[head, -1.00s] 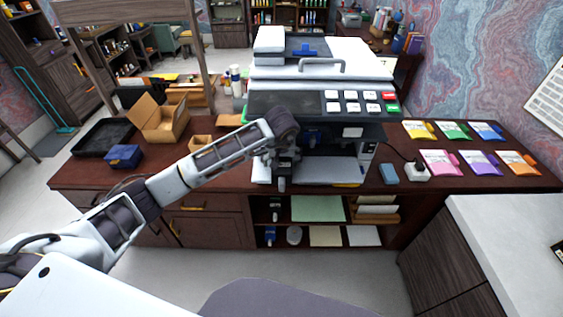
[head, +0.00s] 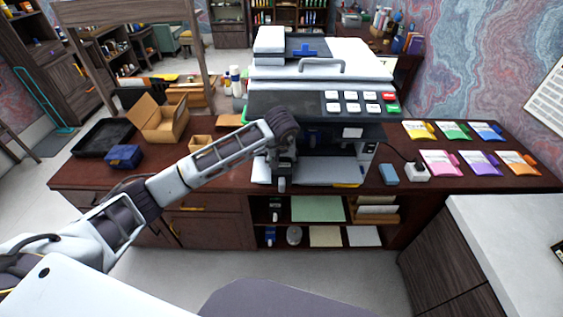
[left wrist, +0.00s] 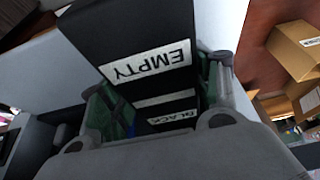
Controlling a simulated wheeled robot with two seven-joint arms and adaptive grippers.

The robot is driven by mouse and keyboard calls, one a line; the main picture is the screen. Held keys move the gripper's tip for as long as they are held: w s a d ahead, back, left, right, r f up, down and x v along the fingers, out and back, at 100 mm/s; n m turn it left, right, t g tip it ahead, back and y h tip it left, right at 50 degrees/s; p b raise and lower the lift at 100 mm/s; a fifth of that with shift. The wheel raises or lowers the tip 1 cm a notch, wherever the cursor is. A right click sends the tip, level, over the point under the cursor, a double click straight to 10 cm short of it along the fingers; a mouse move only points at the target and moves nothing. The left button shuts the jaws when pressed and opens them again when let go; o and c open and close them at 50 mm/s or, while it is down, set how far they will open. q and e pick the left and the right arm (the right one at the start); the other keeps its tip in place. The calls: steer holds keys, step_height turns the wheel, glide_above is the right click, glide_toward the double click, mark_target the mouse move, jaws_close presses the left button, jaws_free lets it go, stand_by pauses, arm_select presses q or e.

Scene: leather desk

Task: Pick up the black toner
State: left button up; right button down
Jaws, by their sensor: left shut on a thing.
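The black toner (left wrist: 124,33) is a dark box with white labels reading "EMPTY" and "BLACK" in the left wrist view. My left gripper (left wrist: 160,100) is shut on it, with a green-padded finger on each side. In the head view my left gripper (head: 284,165) is at the open front of the printer (head: 320,105). The toner is hidden behind my wrist in that view. My right gripper does not show.
A blue box (head: 123,156), an open cardboard box (head: 160,117) and a black tray (head: 104,137) stand on the left of the desk. Several coloured packets (head: 442,162) lie on the right. A blue item (head: 388,174) lies beside the printer.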

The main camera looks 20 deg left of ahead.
arm_select(q)
steer(key=shift+s+r, duration=0.1)
steer(key=shift+r, duration=0.05)
steer(key=shift+s+d+r, duration=0.1)
steer(key=shift+s+r, duration=0.2)
steer(key=s+d+r+b, duration=0.3)
steer(key=s+r, duration=0.4)
steer(key=s, duration=0.5)
steer(key=shift+s+d, duration=0.3)
steer(key=shift+d, duration=0.15)
